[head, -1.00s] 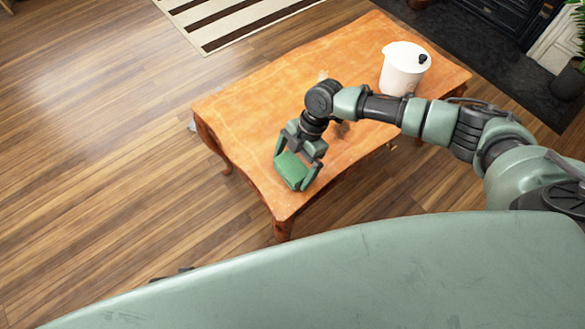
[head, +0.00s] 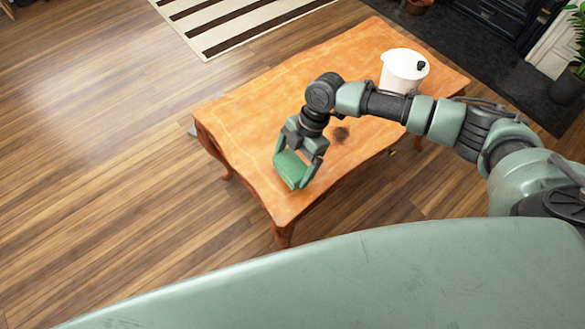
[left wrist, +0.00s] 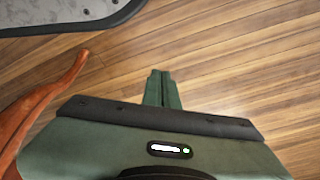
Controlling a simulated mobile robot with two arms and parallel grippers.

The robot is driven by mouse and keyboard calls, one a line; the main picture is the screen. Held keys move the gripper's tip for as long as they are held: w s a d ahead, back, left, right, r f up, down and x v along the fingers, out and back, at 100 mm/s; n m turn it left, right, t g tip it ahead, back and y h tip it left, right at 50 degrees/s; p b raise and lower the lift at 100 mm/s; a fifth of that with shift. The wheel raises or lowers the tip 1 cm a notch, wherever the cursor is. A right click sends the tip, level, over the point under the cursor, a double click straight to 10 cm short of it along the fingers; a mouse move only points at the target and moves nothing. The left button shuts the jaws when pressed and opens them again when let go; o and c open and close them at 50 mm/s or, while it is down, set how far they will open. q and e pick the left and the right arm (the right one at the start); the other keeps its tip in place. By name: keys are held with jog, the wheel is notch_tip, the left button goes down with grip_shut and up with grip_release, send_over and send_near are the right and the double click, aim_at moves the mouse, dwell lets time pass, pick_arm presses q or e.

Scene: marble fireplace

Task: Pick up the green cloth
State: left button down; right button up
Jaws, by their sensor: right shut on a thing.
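The green cloth (head: 290,166) looks like a small folded block near the front left corner of the wooden table (head: 240,110) in the head view. My right gripper (head: 291,172) is shut on it, with one finger on each side. I cannot tell whether the cloth touches the tabletop or is just above it. My left gripper (left wrist: 162,88) shows only in the left wrist view, with its fingers together and nothing between them, over the wood floor.
A white lidded container (head: 402,72) stands at the table's far right. A dark patch (head: 341,134) lies on the tabletop beside my right arm. A striped rug (head: 230,22) lies behind the table.

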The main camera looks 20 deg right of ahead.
aim_at(292, 164)
pick_arm(q)
jog(key=s+f+p, duration=0.2)
jog(key=s+f, duration=0.4)
jog(key=f, duration=0.1)
jog(key=shift+a+g, duration=0.3)
jog(key=shift+a, duration=0.15)
pick_arm(e)
notch_tip(292, 164, up, 16)
